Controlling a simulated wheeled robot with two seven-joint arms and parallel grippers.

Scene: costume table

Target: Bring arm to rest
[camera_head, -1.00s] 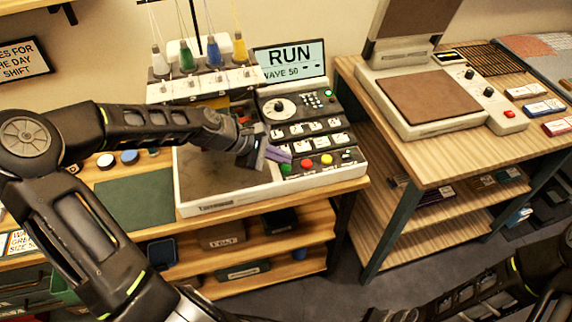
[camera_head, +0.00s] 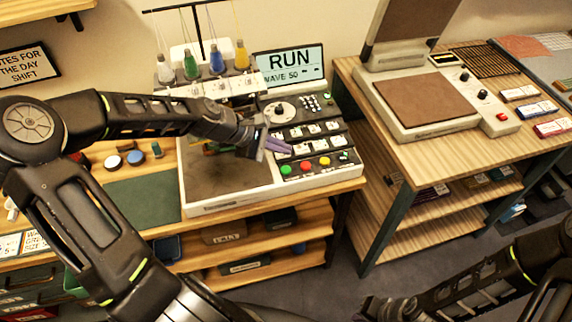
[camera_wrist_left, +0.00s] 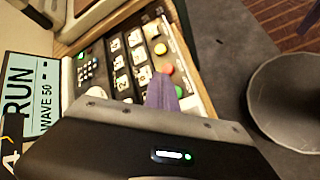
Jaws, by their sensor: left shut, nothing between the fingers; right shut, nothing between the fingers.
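My left arm reaches in from the left in the head view. Its gripper (camera_head: 279,147) is over the machine's control panel (camera_head: 309,128), near the coloured buttons. In the left wrist view its purple fingers (camera_wrist_left: 163,90) are together and empty, with the panel (camera_wrist_left: 122,58) behind them. I cannot tell whether the fingertips touch the panel. My right gripper (camera_head: 362,310) shows dark at the bottom edge of the head view, low in front of the tables and clear of them. Nothing shows in it.
The embroidery machine (camera_head: 227,210) has thread spools above and a screen (camera_head: 290,63) reading RUN, WAVE 50. A heat press (camera_head: 430,97) stands on the right table (camera_head: 440,150). A green mat (camera_head: 143,198) lies left of the machine. Grey floor (camera_head: 345,262) is free in front.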

